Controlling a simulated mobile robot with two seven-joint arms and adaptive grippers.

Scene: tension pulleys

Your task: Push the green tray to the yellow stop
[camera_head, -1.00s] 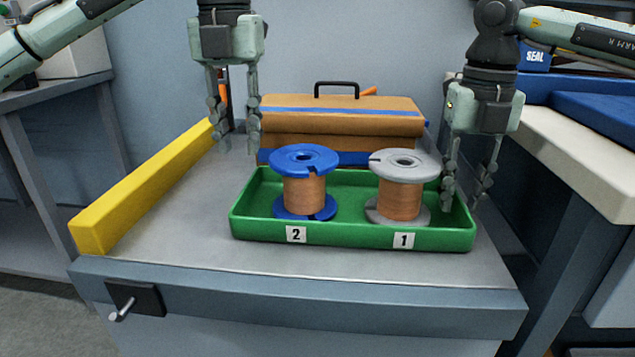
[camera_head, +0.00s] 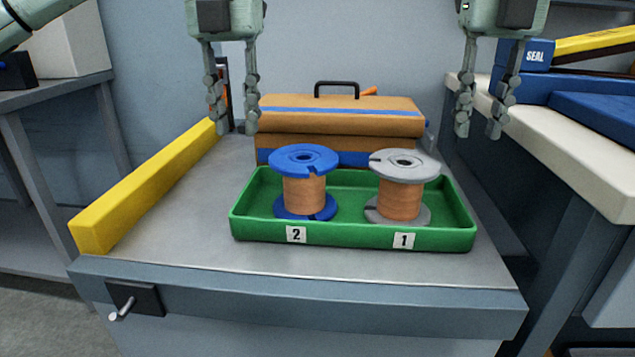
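The green tray (camera_head: 350,236) sits on the grey worktop, right of its middle. In it stand a blue spool (camera_head: 303,160) at label 2 and a grey spool (camera_head: 403,167) at label 1, both wound with copper wire. The yellow stop (camera_head: 150,188) is a long bar along the worktop's left edge, with a clear gap between it and the tray. My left gripper (camera_head: 233,130) is open and empty, hanging above the worktop behind the tray's left end. My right gripper (camera_head: 479,134) is open and empty, raised above and beyond the tray's right end, not touching it.
A brown toolbox (camera_head: 340,115) with a blue stripe and black handle stands behind the tray. A white-topped bench (camera_head: 560,150) with blue boxes is at the right. The worktop (camera_head: 185,215) between stop and tray is bare.

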